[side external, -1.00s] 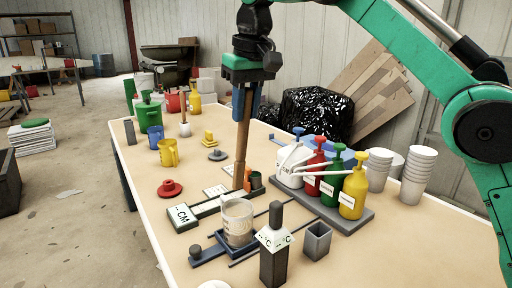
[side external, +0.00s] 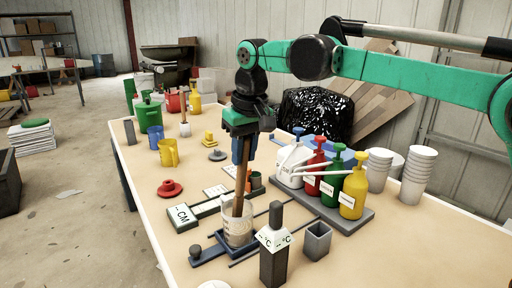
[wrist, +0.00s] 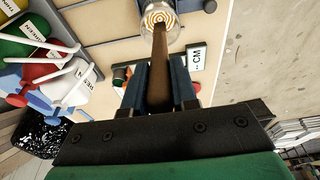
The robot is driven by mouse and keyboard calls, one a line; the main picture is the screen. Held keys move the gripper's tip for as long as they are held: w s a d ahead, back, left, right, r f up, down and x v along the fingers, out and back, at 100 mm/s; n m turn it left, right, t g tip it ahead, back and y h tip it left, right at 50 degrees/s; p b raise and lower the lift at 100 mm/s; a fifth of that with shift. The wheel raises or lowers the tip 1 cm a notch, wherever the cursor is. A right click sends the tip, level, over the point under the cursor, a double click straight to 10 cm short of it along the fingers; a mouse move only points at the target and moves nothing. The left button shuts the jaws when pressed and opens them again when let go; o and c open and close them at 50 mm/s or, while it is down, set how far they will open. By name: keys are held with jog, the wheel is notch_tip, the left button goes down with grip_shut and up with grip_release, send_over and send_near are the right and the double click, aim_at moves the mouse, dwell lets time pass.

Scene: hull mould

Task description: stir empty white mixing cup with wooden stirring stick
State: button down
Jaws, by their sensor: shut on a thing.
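The mixing cup (side external: 230,233) looks whitish and see-through, and it stands upright in a blue square holder (side external: 222,253) near the front of the table. My gripper (side external: 242,158) is above the cup, shut on the wooden stirring stick (side external: 239,190). The stick points down, slightly tilted, with its lower end inside the cup. In the wrist view the stick (wrist: 158,75) runs from between the fingers (wrist: 160,92) to the cup (wrist: 160,8), where orange and white rings show. Whether the tip touches the cup's bottom is not clear.
A dark post with a °C display (side external: 273,250) stands close right of the cup. A CM gauge (side external: 183,216) lies behind left. Pump bottles (side external: 352,190) on a grey tray and stacked cups (side external: 419,172) stand to the right. The table's left front is mostly clear.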

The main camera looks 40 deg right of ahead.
jog(key=shift+x, duration=2.35)
